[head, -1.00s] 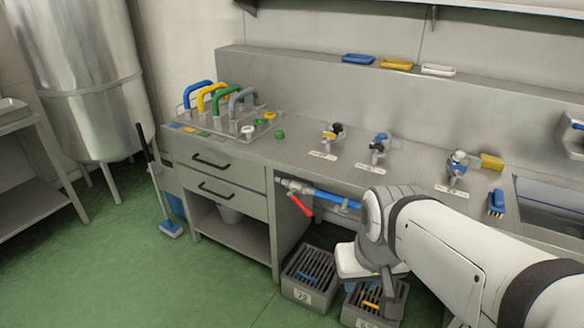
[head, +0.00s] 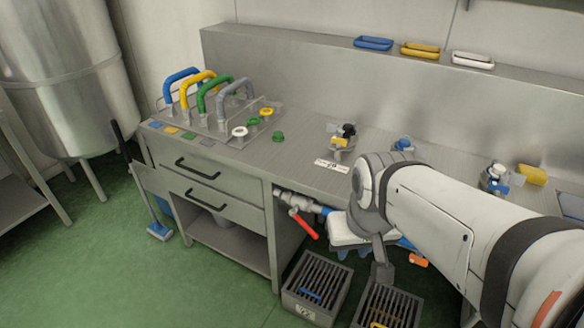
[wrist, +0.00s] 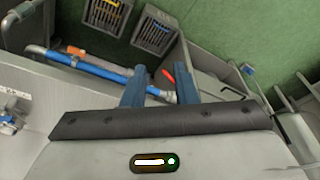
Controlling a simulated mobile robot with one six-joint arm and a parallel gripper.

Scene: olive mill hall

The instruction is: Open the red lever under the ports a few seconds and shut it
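The red lever (head: 304,224) sits on a metal valve (head: 292,201) of the pipe under the bench, at an angle to the pipe, sloping down to the right. The ports panel (head: 215,127) with blue, yellow, green and grey hose loops stands on the bench above. My gripper (head: 346,253) is right of the lever, partly hidden by my arm. In the wrist view my gripper (wrist: 162,78) has its two blue fingers apart with nothing held.
A blue pipe (wrist: 88,66) with an orange part (wrist: 75,50) runs under the bench. Grated drain boxes (head: 311,285) stand on the floor below. A drawer cabinet (head: 205,190) is left of the valve. Green floor (head: 100,260) is free at the left.

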